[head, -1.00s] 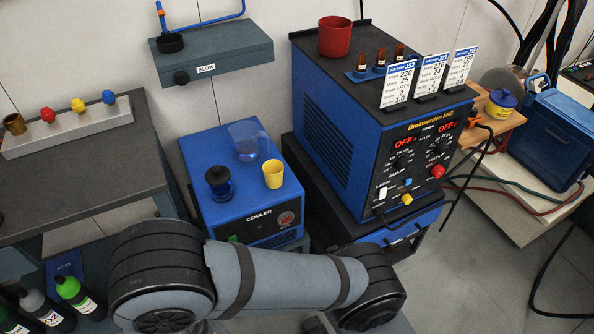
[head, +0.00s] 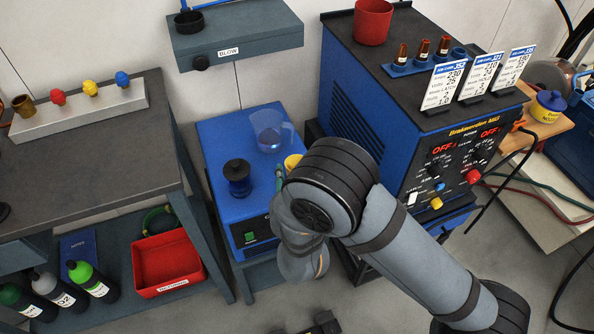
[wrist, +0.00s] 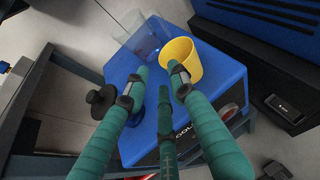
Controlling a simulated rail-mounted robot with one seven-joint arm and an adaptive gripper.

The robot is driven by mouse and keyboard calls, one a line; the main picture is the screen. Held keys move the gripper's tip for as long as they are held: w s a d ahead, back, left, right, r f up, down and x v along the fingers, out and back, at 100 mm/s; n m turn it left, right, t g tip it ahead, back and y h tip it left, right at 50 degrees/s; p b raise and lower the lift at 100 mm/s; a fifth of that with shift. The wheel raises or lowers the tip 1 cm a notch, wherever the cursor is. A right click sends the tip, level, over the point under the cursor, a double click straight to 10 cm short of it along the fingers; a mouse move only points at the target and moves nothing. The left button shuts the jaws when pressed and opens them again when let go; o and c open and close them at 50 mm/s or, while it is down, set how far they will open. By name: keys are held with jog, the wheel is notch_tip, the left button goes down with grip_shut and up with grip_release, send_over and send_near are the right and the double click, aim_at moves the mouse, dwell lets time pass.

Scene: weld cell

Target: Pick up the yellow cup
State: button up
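The yellow cup (head: 292,161) stands on the blue cooler (head: 223,133), mostly hidden behind my arm in the head view. In the wrist view the cup (wrist: 184,57) is whole but for its lower left part, which the right finger overlaps. My gripper (wrist: 160,76) has three green fingers, spread apart with nothing between them. It points down toward the cooler top, with the cup beyond and to the right of the fingertips. I cannot tell whether the right finger touches the cup. In the head view a bit of green finger (head: 280,177) shows just left of the cup.
A clear jug (head: 269,137) stands behind and left of the cup. A dark blue jar with a black lid (head: 238,183) stands on the cooler's left. The blue welder (head: 352,101) rises close on the right. A grey bench (head: 120,170) is at left.

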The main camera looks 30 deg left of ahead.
jog(key=x, duration=0.4)
jog(key=shift+w+r, duration=0.15)
jog(key=shift+w, duration=0.1)
jog(key=shift+c, duration=0.9)
jog(key=c, duration=0.4)
grip_shut()
